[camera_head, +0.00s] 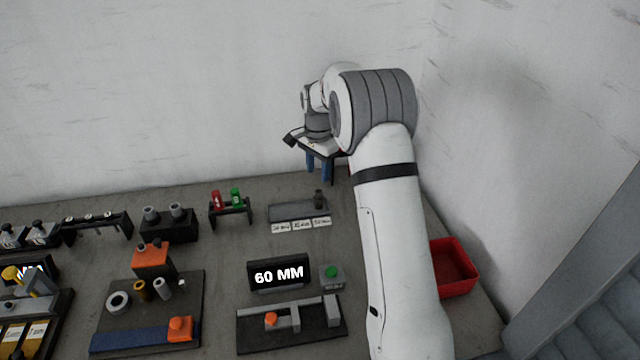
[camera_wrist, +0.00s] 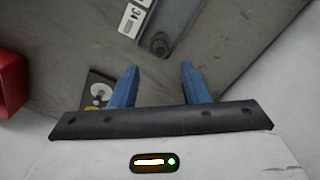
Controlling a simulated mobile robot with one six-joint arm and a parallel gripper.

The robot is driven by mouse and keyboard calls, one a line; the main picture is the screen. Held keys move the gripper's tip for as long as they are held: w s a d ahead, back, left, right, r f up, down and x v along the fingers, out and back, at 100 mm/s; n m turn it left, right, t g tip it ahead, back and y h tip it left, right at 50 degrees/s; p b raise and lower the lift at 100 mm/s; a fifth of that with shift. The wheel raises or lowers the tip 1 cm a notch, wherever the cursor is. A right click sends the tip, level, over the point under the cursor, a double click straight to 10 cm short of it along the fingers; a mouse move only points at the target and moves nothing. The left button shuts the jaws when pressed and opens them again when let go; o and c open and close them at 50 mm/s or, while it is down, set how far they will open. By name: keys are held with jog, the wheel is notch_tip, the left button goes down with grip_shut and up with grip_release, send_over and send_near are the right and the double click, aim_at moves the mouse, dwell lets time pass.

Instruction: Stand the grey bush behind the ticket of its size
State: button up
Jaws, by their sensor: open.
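A small dark grey bush (camera_head: 319,199) stands upright at the right end of the grey tray (camera_head: 290,211), behind the rightmost of three white size tickets (camera_head: 301,225). In the wrist view the bush (camera_wrist: 160,43) sits on the tray beside a ticket reading 34 (camera_wrist: 129,17). The other ticket numbers are too small to read surely. My gripper (camera_head: 320,177) is above the back of the table, beyond the bush. In the wrist view its blue fingers (camera_wrist: 159,72) are apart with nothing between them, and the bush lies past the fingertips, touching neither.
A rack with red and green pieces (camera_head: 230,210) stands left of the tray. A 60 MM display (camera_head: 279,273) and a green button box (camera_head: 332,274) are in front. A red bin (camera_head: 471,284) is at right, partly behind my arm. The wall rises behind the table.

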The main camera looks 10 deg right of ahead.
jog(key=s+r+n, duration=0.2)
jog(key=s+r, duration=0.4)
jog(key=r, duration=0.4)
jog(key=s+r+n+t, duration=0.2)
jog(key=s+r+n, duration=0.2)
jog(key=s, duration=0.9)
jog(key=s+f+n, duration=0.1)
jog(key=s+n, duration=0.1)
jog(key=s, duration=0.7)
jog(key=s+f+n+t, duration=0.1)
jog(key=s+f+n, duration=0.1)
jog(key=s, duration=0.8)
jog(key=shift+d+n, duration=0.4)
jog(key=shift+n, duration=0.2)
jog(key=shift+s, duration=0.1)
